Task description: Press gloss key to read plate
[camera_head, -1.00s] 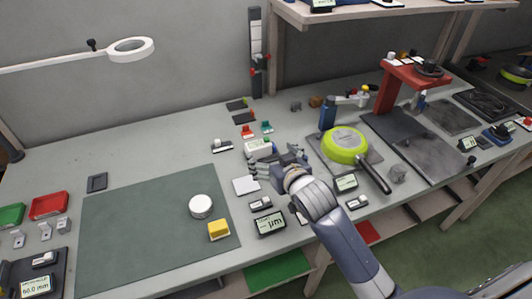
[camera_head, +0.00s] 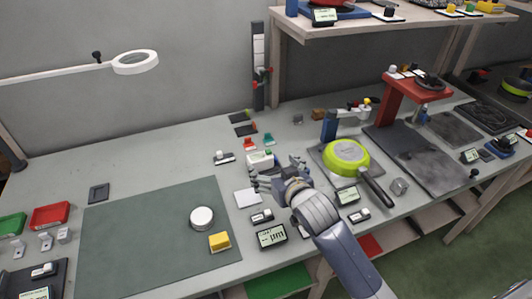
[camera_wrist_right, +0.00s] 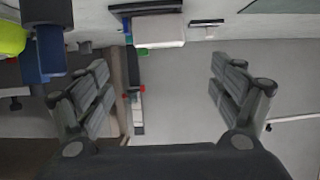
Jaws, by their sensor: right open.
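A small white box-shaped device (camera_head: 258,163) with a green part on top (camera_head: 268,152) stands near the middle of the bench. It also shows at the top of the right wrist view (camera_wrist_right: 158,30). I cannot read any label that marks a gloss key. My right gripper (camera_head: 279,173) is just in front of the device, fingers spread and empty; they are wide apart in the wrist view (camera_wrist_right: 158,68). Whether a finger touches the device is unclear. A white square plate (camera_head: 248,198) lies flat in front of it. My left gripper is not in view.
A display (camera_head: 271,236) and a smaller one (camera_head: 262,216) stand near the front edge. A green pan (camera_head: 346,157) lies right of my gripper. A green mat (camera_head: 140,245) holds a white disc (camera_head: 202,218) and a yellow block (camera_head: 219,242).

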